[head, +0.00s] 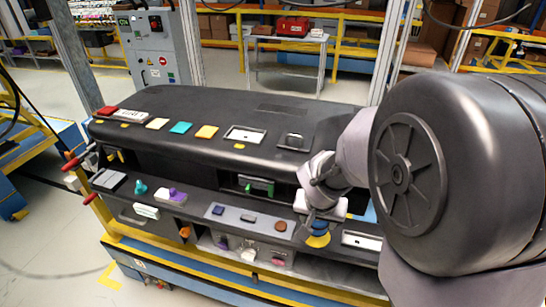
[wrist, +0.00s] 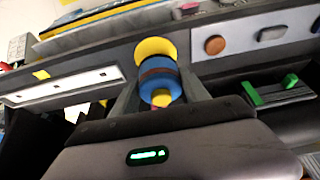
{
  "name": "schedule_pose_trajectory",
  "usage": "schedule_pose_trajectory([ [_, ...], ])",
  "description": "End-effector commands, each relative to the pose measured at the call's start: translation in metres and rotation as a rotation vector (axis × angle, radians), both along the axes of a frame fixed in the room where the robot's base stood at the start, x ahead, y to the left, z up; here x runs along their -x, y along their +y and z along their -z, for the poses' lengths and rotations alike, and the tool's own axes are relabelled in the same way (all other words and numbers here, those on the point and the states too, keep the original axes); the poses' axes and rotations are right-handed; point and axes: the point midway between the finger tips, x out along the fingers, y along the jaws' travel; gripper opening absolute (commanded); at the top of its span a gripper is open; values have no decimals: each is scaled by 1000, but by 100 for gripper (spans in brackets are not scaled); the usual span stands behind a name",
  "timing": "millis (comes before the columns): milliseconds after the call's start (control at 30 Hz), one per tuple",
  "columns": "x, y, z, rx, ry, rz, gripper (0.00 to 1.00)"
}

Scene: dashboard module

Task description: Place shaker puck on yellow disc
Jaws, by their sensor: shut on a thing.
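The shaker puck (wrist: 158,78) is blue with a dark reddish band, and a small yellow-orange knob faces the wrist camera. My gripper (wrist: 160,92) is shut on it, one finger on each side. The yellow disc (wrist: 154,46) shows just beyond the puck in the wrist view, partly covered by it. In the head view the blue puck (head: 319,225) is under my gripper (head: 319,217), and the yellow disc (head: 318,241) shows directly below it on the lower ledge. I cannot tell whether puck and disc touch.
A grey panel (head: 230,214) with a blue square, a dark piece and a brown round piece (head: 280,225) lies left of the disc. A white-framed tray (head: 362,241) is right of it. A green-handled part (wrist: 268,92) sits in a nearby recess. The dashboard's upper shelf overhangs behind.

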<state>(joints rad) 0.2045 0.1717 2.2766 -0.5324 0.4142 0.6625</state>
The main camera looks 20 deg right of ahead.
Motion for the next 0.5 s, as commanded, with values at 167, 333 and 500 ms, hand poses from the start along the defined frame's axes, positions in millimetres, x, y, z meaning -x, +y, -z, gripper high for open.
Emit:
schedule_pose_trajectory([
  [167,-5,-7,18,0,0,-1,0],
  [333,-5,-6,39,0,-1,-1,0],
  [500,-5,-6,36,0,-1,-1,0],
])
